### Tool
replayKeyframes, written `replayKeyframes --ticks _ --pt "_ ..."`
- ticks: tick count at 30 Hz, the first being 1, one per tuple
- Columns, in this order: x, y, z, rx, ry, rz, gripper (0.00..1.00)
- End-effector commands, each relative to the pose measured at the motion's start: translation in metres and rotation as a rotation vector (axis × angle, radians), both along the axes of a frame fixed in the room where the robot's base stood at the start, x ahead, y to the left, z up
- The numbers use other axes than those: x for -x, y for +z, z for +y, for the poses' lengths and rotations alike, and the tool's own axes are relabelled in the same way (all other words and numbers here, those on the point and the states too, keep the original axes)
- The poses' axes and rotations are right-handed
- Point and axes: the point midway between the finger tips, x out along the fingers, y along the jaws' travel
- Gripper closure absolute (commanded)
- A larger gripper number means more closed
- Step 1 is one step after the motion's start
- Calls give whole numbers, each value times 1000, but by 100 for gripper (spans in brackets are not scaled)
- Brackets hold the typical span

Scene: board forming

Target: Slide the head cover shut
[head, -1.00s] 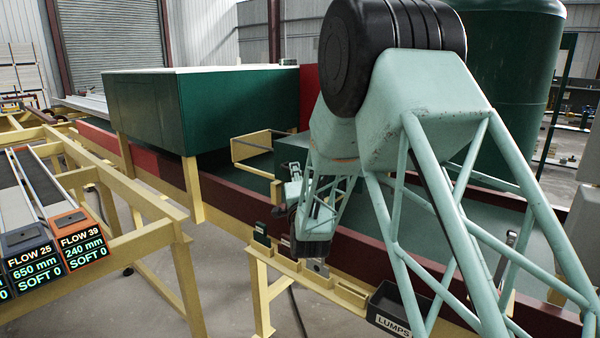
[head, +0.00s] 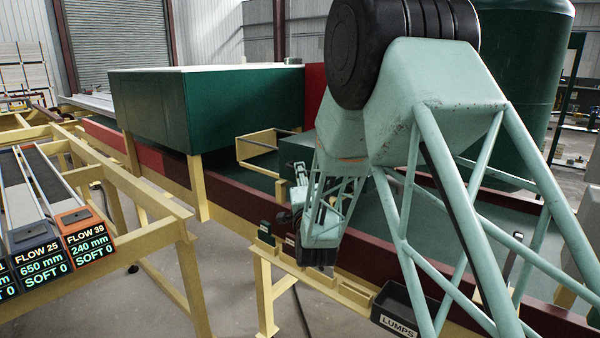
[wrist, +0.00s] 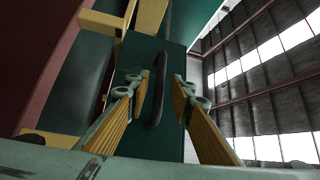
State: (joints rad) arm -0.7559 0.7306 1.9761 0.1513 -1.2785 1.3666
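A dark green box-like part, seemingly the head cover (head: 296,152), stands beyond my arm in the head view, partly hidden by it. In the wrist view a green panel (wrist: 172,55) fills the middle and carries a long dark upright handle (wrist: 160,88). My gripper (wrist: 160,80) is open, with one yellow-padded finger on each side of the handle. Gaps show between the handle and both fingers. In the head view my gripper (head: 298,192) is small beside the green part, and its fingers are hard to make out.
A big green hood (head: 150,110) stands on cream posts at the left. A dark red rail (head: 240,205) runs along the line. A black LUMPS bin (head: 400,305) and a cream stand (head: 265,295) are in front. Labelled strips (head: 85,240) lie at the far left.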

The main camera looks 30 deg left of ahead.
Motion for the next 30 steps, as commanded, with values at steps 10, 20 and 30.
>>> replayKeyframes --ticks 10,20,30 --pt "41 -7 -28 0 0 0 79" --pt "68 -12 -48 -1 -1 1 79" --pt "74 -13 -52 -1 -1 1 79"
